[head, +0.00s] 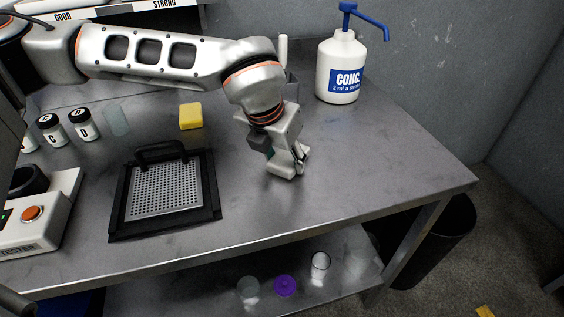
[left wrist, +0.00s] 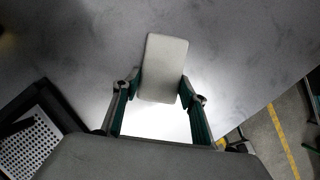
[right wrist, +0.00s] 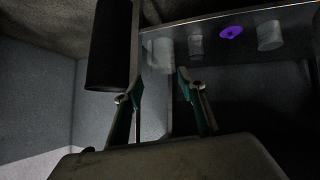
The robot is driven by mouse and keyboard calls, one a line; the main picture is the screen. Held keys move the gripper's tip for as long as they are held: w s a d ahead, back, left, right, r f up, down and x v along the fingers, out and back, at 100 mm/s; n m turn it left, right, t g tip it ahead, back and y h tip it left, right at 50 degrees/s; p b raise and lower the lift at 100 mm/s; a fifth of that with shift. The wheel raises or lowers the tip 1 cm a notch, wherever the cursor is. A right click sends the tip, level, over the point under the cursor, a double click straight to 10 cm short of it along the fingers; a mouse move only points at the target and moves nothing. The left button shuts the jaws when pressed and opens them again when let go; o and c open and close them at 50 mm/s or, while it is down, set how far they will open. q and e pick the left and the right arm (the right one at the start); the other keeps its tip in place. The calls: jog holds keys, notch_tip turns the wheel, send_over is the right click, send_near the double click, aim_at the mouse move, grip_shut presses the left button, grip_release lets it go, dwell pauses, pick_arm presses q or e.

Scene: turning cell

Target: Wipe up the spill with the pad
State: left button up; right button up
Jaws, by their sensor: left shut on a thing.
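My left gripper (head: 288,172) points down over the steel bench, to the right of the black-framed grate. In the left wrist view its fingers (left wrist: 160,92) are shut on a pale, rounded rectangular pad (left wrist: 165,60), which lies between the fingertips. I cannot tell whether the pad touches the bench. I cannot make out a distinct spill; a bright glare shows on the bench below the pad in the left wrist view. My right gripper (right wrist: 157,88) shows only in the right wrist view, with its fingers apart and nothing between them.
On the bench (head: 380,160) are a yellow sponge (head: 190,116), the grate (head: 165,190), lidded jars (head: 83,124), a tester (head: 35,215) and a pump bottle (head: 340,75). A lower shelf holds a purple lid (head: 285,285) and cups. A black bin (head: 440,245) stands at right.

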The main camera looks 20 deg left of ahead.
pick_arm(q)
notch_tip(320, 180, up, 4)
jog(key=shift+r+p, duration=0.1)
jog(key=shift+p, duration=0.7)
jog(key=shift+w+a+r+p, duration=0.15)
jog(key=shift+r+p, duration=0.2)
jog(key=shift+r, duration=0.25)
notch_tip(320, 180, up, 2)
jog(key=shift+r+p, duration=0.1)
jog(key=shift+p, duration=0.45)
jog(key=shift+r, duration=0.25)
